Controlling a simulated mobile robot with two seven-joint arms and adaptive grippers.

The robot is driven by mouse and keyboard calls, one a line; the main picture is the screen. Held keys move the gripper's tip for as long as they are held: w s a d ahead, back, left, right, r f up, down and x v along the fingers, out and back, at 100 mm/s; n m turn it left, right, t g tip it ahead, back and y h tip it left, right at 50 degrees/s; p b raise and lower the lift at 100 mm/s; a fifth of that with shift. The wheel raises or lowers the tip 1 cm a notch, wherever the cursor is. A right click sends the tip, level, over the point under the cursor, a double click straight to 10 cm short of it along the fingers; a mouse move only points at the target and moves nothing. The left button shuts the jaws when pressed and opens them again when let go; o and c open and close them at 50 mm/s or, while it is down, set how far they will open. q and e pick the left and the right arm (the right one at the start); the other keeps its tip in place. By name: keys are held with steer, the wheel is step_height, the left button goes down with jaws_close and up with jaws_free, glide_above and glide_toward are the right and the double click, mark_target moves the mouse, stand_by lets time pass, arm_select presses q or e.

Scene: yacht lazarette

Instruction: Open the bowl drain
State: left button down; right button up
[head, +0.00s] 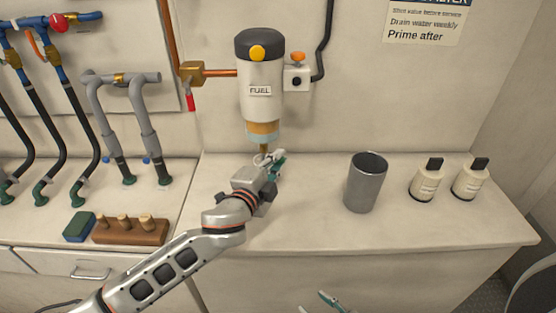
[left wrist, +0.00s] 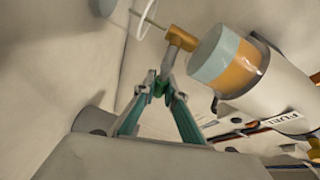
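The fuel filter (head: 261,90) hangs on the back wall, with a white body labelled FUEL, a dark top and a yellow button. Its amber and pale-blue bowl (head: 262,131) is at the bottom and shows large in the left wrist view (left wrist: 228,62). A brass drain fitting (left wrist: 180,39) sticks out of the bowl end, with a small grey lever (left wrist: 167,63) on it. My left gripper (left wrist: 160,86) has its fingertips together at that lever and appears shut on it; in the head view (head: 272,162) it is just under the bowl. My right gripper (head: 318,303) is low at the bottom edge, mostly cut off, fingertips apart.
A grey cup (head: 365,182) stands on the counter right of the filter, with two white bottles (head: 427,180) (head: 470,179) beyond it. A brass valve with a red handle (head: 190,101) is left of the filter. Pipes, a wooden block (head: 131,232) and a sponge (head: 79,227) are at left.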

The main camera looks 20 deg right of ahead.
arm_select(q)
steer(key=shift+n+b, duration=0.3)
steer(key=shift+b, duration=0.05)
steer(key=n+b, duration=0.1)
steer(key=n+t+h+b, duration=0.1)
steer(key=shift+a+r+n, duration=0.15)
steer(key=shift+r+n, duration=0.2)
steer(key=shift+n, duration=0.05)
steer(key=shift+w+a+r+n+t+h+b, duration=0.15)
steer(key=shift+r+n+t+h+b, duration=0.25)
steer(key=shift+n, duration=0.3)
steer(key=shift+a+r, duration=0.1)
steer(key=shift+r, duration=0.05)
